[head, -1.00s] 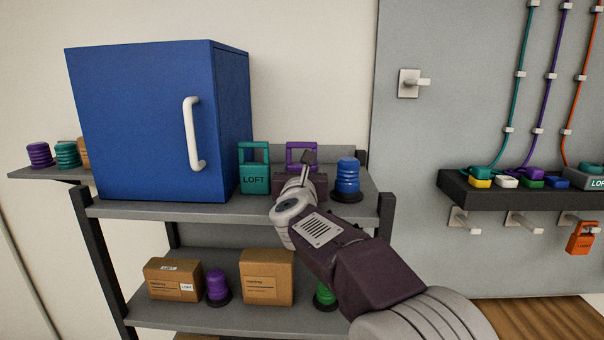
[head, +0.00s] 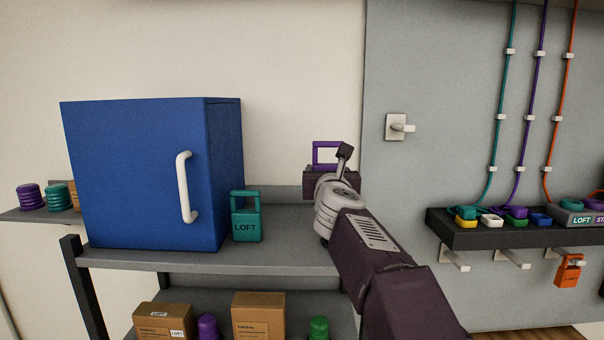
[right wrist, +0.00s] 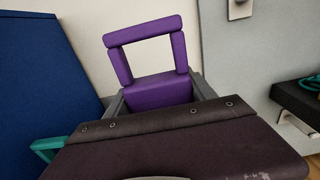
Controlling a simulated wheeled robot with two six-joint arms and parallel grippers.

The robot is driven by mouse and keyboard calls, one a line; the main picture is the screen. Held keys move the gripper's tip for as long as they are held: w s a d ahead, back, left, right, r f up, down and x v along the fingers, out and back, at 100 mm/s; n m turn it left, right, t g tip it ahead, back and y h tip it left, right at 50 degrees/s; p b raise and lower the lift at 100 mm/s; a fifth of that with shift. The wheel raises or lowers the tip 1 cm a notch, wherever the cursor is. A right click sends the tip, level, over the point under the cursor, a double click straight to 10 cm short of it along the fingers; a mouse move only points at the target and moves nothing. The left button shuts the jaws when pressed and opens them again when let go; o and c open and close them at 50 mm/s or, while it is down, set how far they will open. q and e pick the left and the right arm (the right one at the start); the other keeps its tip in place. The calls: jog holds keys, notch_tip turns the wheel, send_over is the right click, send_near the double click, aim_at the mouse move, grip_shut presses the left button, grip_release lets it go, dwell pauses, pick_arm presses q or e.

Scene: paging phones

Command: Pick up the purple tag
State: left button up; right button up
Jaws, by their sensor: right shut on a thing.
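The purple tag (head: 327,153) shows above my right gripper in the head view, its square loop handle up and its body hidden behind the gripper. In the right wrist view the purple tag (right wrist: 158,92) sits between the two fingers. My right gripper (head: 331,182) is shut on it and holds it up above the level of the teal tag, over the right part of the shelf. The fingers also show in the right wrist view (right wrist: 160,100). My left gripper is not in view.
Boxes (head: 259,316) sit on the lower shelf. At right are a black ledge (head: 478,238) with coloured plugs, wall hooks and a hanging orange tag (head: 569,272).

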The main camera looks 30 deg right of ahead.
jog(key=s+d+p, duration=0.2)
jog(key=s+d, duration=0.4)
jog(key=d, duration=0.4)
jog(key=shift+s+d, duration=0.15)
jog(key=shift+s, duration=0.05)
jog(key=shift+r, duration=0.1)
